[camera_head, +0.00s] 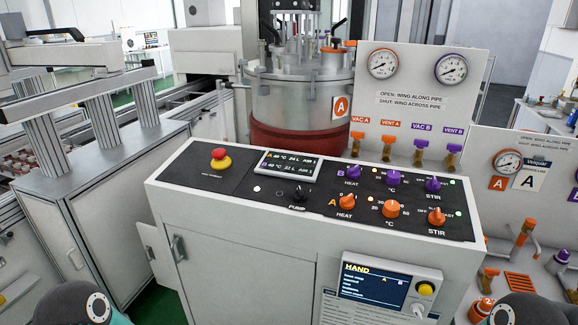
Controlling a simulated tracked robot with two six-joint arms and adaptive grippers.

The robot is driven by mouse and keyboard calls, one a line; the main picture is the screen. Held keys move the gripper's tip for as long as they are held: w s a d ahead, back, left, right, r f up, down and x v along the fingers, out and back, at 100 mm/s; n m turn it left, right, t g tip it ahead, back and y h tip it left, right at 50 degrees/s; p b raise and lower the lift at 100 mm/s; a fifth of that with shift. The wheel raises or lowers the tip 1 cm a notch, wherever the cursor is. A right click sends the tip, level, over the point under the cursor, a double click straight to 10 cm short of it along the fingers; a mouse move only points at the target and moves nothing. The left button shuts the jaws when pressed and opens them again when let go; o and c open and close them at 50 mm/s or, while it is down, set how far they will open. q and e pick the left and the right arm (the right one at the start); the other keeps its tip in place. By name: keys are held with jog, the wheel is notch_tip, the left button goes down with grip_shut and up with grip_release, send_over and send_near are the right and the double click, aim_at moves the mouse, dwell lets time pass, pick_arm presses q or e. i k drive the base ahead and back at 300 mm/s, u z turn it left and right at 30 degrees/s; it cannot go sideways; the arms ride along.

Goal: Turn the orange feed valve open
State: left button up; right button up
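On the right bench, below a small panel with a gauge, an orange handle (525,228) tops a pipe fitting. A second orange-winged fitting (488,276) stands lower and nearer. I cannot tell which is the feed valve, or how its wing lies to its pipe. Orange-winged valves marked VAC A (357,137) and VENT A (388,142) sit on the white back panel. Signs read that a wing along the pipe is open and across it is shut. Neither gripper shows; only rounded parts of my arms show at the bottom left and bottom right.
A white control console (240,215) with orange and purple knobs and a red stop button (219,155) fills the middle. A screen reading HAND (375,287) is on its front. A steel vessel (295,100) stands behind. A purple-capped fitting (561,257) and an orange grate (521,281) are at right.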

aim_at(490, 273)
jog(key=u, duration=1.7)
jog(key=i, duration=0.1)
jog(key=z, duration=3.05)
